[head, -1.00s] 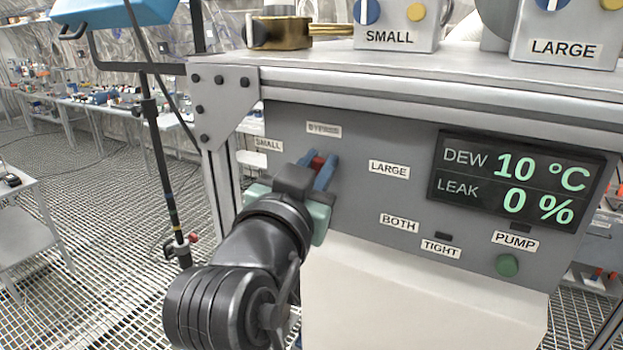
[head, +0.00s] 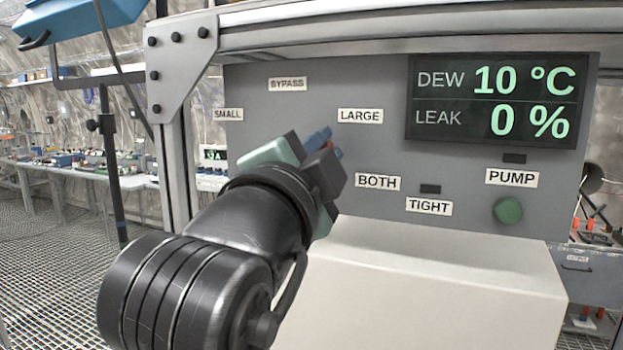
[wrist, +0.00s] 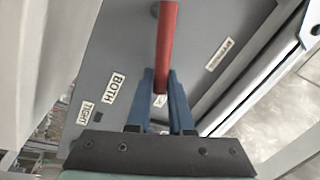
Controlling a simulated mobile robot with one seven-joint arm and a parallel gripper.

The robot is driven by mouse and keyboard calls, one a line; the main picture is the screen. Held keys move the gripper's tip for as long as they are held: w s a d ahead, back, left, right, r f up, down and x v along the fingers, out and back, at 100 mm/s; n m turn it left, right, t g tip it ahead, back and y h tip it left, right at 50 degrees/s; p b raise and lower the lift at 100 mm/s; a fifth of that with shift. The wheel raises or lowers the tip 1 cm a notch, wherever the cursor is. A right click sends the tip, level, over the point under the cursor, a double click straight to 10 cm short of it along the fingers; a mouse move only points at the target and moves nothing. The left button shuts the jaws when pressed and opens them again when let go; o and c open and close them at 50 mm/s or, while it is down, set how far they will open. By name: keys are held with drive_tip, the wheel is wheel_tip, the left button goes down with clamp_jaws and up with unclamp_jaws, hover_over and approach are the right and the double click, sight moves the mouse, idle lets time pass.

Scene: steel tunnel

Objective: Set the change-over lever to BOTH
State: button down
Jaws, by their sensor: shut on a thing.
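The change-over lever is a red bar (wrist: 167,45) in the wrist view, standing between the two blue fingers. My gripper (wrist: 160,92) is shut on its lower part. In the head view my gripper (head: 322,140) is at the panel, tilted to the right below the LARGE label (head: 360,116). The BOTH label (head: 378,182) is to the lower right of the fingers. In the wrist view the BOTH label (wrist: 115,88) is left of the lever, and a white label is partly hidden behind the fingers.
The panel (head: 260,130) also carries BYPASS (head: 288,84), SMALL (head: 228,115) and TIGHT (head: 429,206) labels. A green PUMP button (head: 507,209) is at the right. The display (head: 495,100) reads dew 10 °C, leak 0 %. A white box-like ledge (head: 430,280) juts out below.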

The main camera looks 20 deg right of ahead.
drive_tip(key=f+m+b, duration=0.1)
drive_tip(key=m+b, duration=0.2)
drive_tip(key=f+m+g+h+b, duration=0.1)
drive_tip(key=f+m+b, duration=0.1)
drive_tip(key=f+m+h+b, duration=0.1)
drive_tip(key=m+b, duration=0.2)
drive_tip(key=shift+s+d+f+m+g+b, duration=0.2)
drive_tip(key=shift+d+f+m+g+b, duration=0.05)
drive_tip(key=shift+m+g+b, duration=0.05)
idle(0.3)
drive_tip(key=c, duration=0.8)
unclamp_jaws()
drive_tip(key=b+v, duration=0.3)
drive_tip(key=v, duration=1)
